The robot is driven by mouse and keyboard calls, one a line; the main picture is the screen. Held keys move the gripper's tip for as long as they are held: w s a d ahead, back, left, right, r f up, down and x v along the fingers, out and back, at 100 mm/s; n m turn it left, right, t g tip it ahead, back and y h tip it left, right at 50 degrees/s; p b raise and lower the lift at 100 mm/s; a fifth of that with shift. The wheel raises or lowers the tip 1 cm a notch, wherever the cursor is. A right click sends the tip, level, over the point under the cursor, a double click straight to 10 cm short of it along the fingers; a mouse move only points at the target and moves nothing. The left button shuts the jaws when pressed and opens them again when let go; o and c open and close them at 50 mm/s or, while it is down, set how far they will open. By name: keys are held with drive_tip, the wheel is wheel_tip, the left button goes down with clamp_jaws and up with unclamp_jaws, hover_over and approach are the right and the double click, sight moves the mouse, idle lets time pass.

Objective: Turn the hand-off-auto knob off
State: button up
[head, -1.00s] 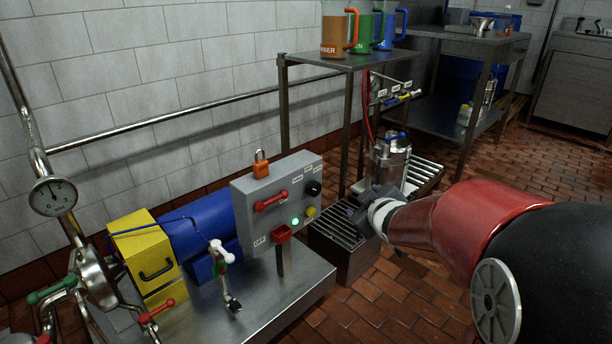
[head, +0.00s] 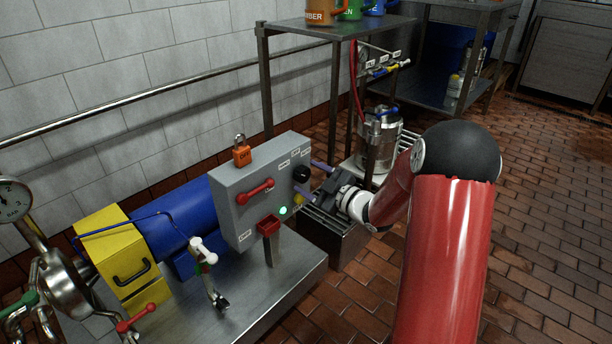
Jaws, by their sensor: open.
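The grey control box (head: 238,206) stands on a metal bench at the middle left. The black hand-off-auto knob (head: 301,174) is at the upper right of its front face, with small white labels above it. My gripper (head: 311,179) is at the right side of the box, with its two purple-grey fingers spread toward the face. One finger is near the knob and the other is lower, by the yellow button (head: 298,198). I cannot tell whether the fingers touch the knob. The knob's pointer is too small to read.
A red handle (head: 255,192), a lit green lamp (head: 283,211) and a red tray-like part (head: 268,225) are on the box. An orange padlock (head: 241,152) stands on top. A grated metal stand (head: 335,245) is below my gripper. A shelf table (head: 335,27) stands behind.

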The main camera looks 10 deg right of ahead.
drive_tip(key=shift+x, duration=0.95)
drive_tip(key=c, duration=1)
drive_tip(key=shift+o, duration=0.2)
drive_tip(key=shift+m, duration=0.3)
drive_tip(key=m+p, duration=0.2)
drive_tip(key=m, duration=0.2)
drive_tip(key=shift+r+m, duration=0.15)
drive_tip(key=shift+m, duration=0.15)
drive_tip(key=shift+w+d+m+p, duration=0.1)
drive_tip(key=shift+m+p, duration=1.05)
drive_tip(key=shift+m, duration=1.15)
